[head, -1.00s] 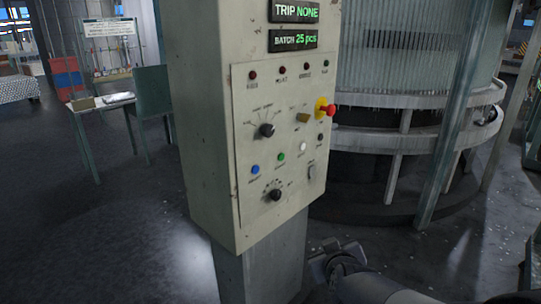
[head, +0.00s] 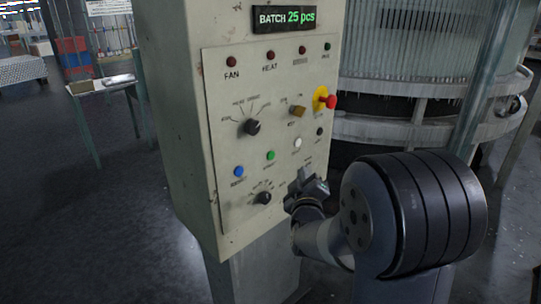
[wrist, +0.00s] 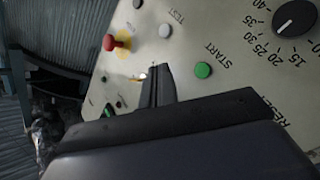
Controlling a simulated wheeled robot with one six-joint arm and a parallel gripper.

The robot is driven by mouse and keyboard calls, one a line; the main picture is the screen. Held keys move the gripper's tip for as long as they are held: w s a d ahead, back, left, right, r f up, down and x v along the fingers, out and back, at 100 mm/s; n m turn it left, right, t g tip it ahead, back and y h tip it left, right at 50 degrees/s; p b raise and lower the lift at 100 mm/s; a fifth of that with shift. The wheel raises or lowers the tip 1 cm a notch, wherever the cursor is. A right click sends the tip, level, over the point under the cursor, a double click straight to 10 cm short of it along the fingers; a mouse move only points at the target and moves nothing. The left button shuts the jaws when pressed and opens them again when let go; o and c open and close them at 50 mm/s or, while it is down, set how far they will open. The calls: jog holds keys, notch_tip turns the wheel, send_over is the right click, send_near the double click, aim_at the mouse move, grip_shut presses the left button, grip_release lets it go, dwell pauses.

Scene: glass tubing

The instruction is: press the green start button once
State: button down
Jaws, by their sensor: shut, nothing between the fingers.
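The green start button (head: 270,155) sits on the lower middle of the cream control panel (head: 222,110), between a blue button and a white one. In the wrist view the green button (wrist: 203,70) shows beside the printed word START, just right of my fingertips. My gripper (head: 305,184) is in front of the panel, low and to the right of the green button in the head view. In the wrist view my gripper (wrist: 155,88) has its fingers shut together with nothing between them. The fingers do not cover the green button; I cannot tell their exact distance from the panel.
Near the green button are a blue button (head: 238,171), a white button (head: 297,142) and a black knob (head: 263,198). A red emergency knob (head: 330,102) on yellow sticks out at the right. Another dial (head: 251,127) and a brass key switch (head: 297,111) are above.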

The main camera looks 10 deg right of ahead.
aim_at(271, 156)
jog(key=w+a+p, duration=0.2)
jog(key=w+a, duration=0.3)
jog(key=w, duration=0.2)
dwell(0.5)
jog(key=shift+w+a, duration=0.1)
dwell(1.8)
jog(key=shift+w+a, duration=0.25)
jog(key=shift+w, duration=0.05)
jog(key=shift+w+a, duration=0.2)
jog(key=shift+w, duration=0.1)
dwell(0.6)
dwell(0.4)
jog(key=shift+s+d+b, duration=0.45)
jog(key=shift+s+b, duration=0.05)
jog(key=shift+s, duration=0.15)
jog(key=shift+d, duration=0.1)
